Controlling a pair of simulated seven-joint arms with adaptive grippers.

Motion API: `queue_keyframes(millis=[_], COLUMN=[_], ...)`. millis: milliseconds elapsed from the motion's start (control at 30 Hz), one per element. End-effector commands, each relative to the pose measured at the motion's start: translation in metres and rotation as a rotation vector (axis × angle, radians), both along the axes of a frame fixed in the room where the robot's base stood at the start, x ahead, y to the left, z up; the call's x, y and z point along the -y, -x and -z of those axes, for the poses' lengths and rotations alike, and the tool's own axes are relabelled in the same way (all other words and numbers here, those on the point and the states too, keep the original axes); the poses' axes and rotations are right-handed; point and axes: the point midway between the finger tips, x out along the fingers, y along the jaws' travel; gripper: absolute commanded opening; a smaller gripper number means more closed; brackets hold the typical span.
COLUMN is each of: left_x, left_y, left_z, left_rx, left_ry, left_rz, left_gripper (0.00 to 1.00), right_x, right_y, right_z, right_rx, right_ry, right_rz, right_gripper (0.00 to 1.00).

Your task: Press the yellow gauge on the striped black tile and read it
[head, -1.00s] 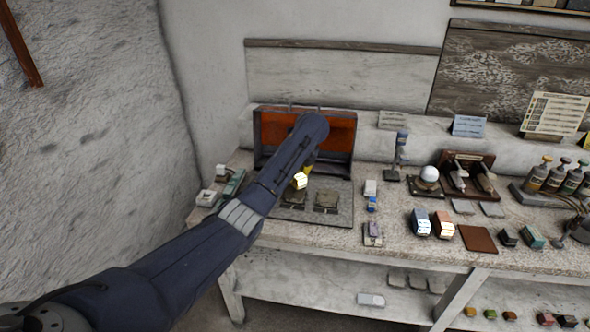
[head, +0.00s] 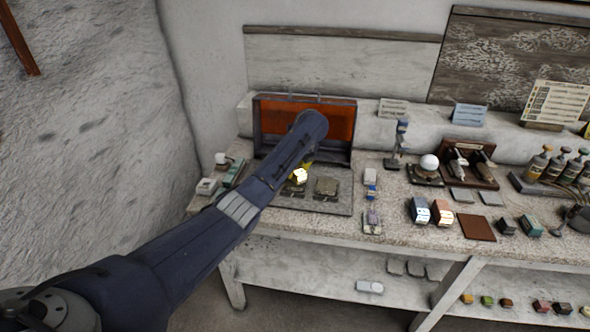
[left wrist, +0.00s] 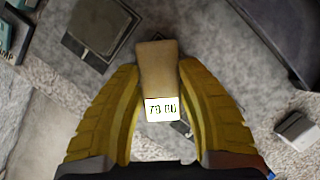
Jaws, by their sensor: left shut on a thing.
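The yellow gauge (head: 299,176) is a small block with a lit display. My left gripper (left wrist: 160,88) has yellow fingers shut on both sides of it. In the left wrist view the gauge (left wrist: 157,65) looks tan, and its white display shows digits like "78.00", not surely legible. In the head view it is over or at a dark tile (head: 295,194) on a grey slab. A second dark tile (head: 326,187) lies to its right. No stripes can be made out, and whether the gauge touches a tile is unclear. My right gripper is not in view.
An open orange-lined case (head: 338,128) stands behind the slab. Small blocks (head: 371,192) line its right side. A white sphere (head: 429,162) on a stand and several bottles (head: 562,172) are further right. Small devices (head: 207,186) lie at the bench's left end.

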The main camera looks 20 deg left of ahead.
Motion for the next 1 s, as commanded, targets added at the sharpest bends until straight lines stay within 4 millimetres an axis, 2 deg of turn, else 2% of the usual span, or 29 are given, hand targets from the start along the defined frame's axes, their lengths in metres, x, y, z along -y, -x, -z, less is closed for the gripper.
queue_keyframes(millis=[1000], left_x=[-0.0001], left_y=[-0.0002], left_z=[0.0053], left_rx=[0.000], left_ry=[0.000], left_rz=[0.000], left_gripper=[0.05], right_x=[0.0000], right_y=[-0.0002], right_z=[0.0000], right_rx=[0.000], right_ry=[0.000], right_rz=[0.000], right_gripper=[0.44])
